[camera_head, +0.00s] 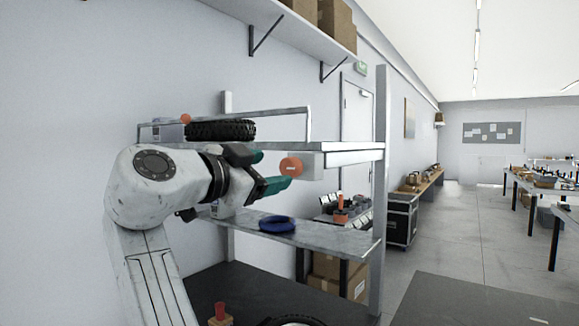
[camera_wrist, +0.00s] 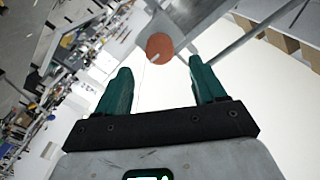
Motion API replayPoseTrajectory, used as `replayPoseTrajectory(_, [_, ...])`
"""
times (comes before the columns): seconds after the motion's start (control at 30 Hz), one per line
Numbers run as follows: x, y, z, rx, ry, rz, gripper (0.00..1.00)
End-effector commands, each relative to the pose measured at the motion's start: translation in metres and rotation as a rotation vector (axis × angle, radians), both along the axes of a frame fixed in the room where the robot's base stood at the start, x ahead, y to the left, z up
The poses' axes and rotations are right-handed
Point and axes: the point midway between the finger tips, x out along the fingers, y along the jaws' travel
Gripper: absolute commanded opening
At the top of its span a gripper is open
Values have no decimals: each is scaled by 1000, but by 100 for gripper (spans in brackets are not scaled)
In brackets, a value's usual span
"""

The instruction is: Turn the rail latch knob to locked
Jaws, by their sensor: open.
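The latch knob (camera_head: 291,167) is a round orange disc with a small mark, on the front edge of the upper shelf at the rail. It also shows in the wrist view (camera_wrist: 159,46), ahead of the fingertips and roughly centred between them. My gripper (camera_head: 274,170) has teal fingers, spread apart and empty, just left of the knob in the head view. In the wrist view the gripper (camera_wrist: 160,68) has a clear gap between its fingers, and they appear apart from the knob. A second orange knob (camera_head: 186,118) is at the rail's left end.
A black tyre (camera_head: 220,130) lies on the upper shelf (camera_head: 345,156) behind the rail (camera_head: 265,112). A blue round item (camera_head: 277,224) lies on the lower shelf (camera_head: 335,243). A grey upright post (camera_head: 380,190) stands right of the knob. Open floor lies farther right.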

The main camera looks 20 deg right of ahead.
Motion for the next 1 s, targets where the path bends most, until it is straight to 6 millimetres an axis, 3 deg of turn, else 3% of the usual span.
replayPoseTrajectory(0.2, [24, -34, 2, -1, 3, -2, 69])
replayPoseTrajectory(0.4, [39, -54, 1, 0, 3, -1, 69])
replayPoseTrajectory(0.83, [45, -61, 0, 0, 1, 1, 69])
replayPoseTrajectory(1.0, [45, -61, 0, 0, 1, 1, 54])
